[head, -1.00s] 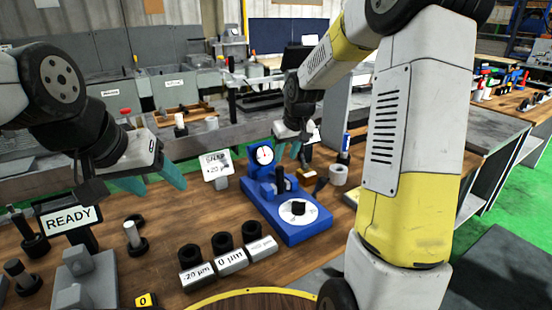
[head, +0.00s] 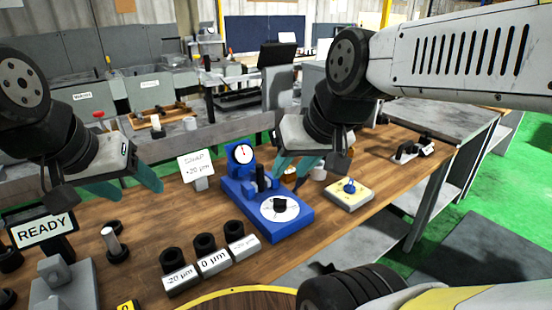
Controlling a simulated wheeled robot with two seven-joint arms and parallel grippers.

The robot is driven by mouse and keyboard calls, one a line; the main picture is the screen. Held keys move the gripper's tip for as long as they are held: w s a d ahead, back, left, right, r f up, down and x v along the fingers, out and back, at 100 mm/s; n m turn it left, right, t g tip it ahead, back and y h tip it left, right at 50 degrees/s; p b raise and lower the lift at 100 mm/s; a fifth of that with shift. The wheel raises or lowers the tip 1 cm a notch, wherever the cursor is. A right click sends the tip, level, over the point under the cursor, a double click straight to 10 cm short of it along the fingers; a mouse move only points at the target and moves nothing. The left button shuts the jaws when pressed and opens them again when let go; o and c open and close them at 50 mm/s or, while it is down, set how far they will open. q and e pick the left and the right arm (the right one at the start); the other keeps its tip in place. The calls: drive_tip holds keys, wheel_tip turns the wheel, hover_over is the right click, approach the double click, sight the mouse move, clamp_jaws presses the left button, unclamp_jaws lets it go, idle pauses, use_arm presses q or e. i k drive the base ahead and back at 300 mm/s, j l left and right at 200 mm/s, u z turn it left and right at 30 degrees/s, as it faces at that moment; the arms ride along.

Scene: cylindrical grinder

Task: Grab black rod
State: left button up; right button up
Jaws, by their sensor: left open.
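A short black rod (head: 260,178) stands upright on the blue gauge stand (head: 297,222), below its round dial. A black knob-like piece (head: 280,204) sits on the stand's white disc. My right gripper (head: 293,171) is open, its teal fingers apart, just right of and a little above the black rod, with nothing seen between them. My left gripper (head: 125,189) is open and empty over the table's left part, left of the tilted white sign (head: 196,167).
Three black rings on labelled white blocks (head: 214,260) stand in front of the stand. A READY sign (head: 41,226) and a silver pin with black base (head: 112,241) are at left. A yellow-topped block (head: 349,193) lies right of the stand.

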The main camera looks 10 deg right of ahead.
sight(260, 168)
drive_tip(key=i+l+u, duration=0.1)
drive_tip(key=l+u, duration=0.6)
drive_tip(key=l, duration=0.2)
